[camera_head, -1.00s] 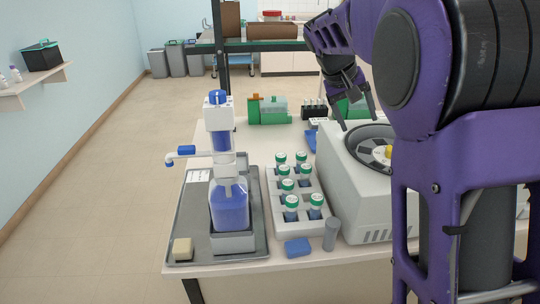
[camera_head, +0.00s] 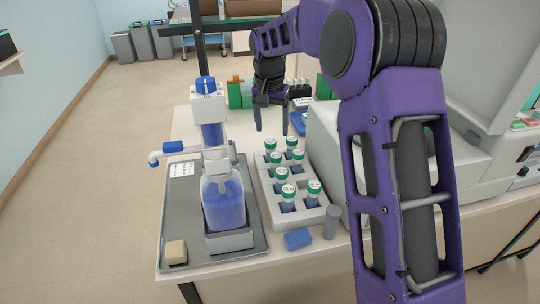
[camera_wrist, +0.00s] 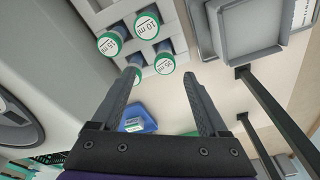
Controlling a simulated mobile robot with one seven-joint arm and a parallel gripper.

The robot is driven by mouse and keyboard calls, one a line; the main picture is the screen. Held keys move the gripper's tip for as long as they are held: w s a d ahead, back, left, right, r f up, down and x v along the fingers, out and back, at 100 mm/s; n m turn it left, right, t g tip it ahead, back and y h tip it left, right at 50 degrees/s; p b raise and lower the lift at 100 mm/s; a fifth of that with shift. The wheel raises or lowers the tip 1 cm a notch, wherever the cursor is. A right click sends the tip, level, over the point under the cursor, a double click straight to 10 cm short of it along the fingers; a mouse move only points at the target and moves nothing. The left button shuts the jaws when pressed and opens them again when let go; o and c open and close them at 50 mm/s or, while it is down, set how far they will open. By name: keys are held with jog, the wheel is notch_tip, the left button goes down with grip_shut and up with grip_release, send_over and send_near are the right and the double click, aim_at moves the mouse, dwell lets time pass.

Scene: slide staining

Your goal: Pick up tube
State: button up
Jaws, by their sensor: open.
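Several tubes with green-rimmed white caps and blue contents stand in a pale rack (camera_head: 262,191) on the table. The nearest ones are a front left tube (camera_head: 288,197) and a front right tube (camera_head: 314,189). A back left tube (camera_head: 270,146) and a back right tube (camera_head: 292,144) stand at the far end. My gripper (camera_head: 271,131) is open and empty, pointing down near the rack's far end. In the wrist view, a capped tube (camera_wrist: 165,63) shows between the fingertips (camera_wrist: 160,74); contact cannot be told. Another cap (camera_wrist: 136,61) is partly hidden by the left finger.
A grey tray (camera_head: 178,222) left of the rack carries a blue dispenser bottle (camera_head: 224,207) and a beige block (camera_head: 176,252). A blue block (camera_head: 298,239) and a grey cylinder (camera_head: 331,222) lie before the rack. A white machine (camera_head: 322,150) stands close on its right.

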aim_at(270, 142)
jog(key=f, duration=0.4)
jog(key=shift+w+f, duration=0.1)
jog(key=shift+w, duration=0.2)
jog(key=f, duration=0.2)
jog(key=w+f, duration=0.1)
jog(key=f, duration=0.2)
jog(key=shift+w+a, duration=0.1)
jog(key=shift+a, duration=0.05)
grip_shut()
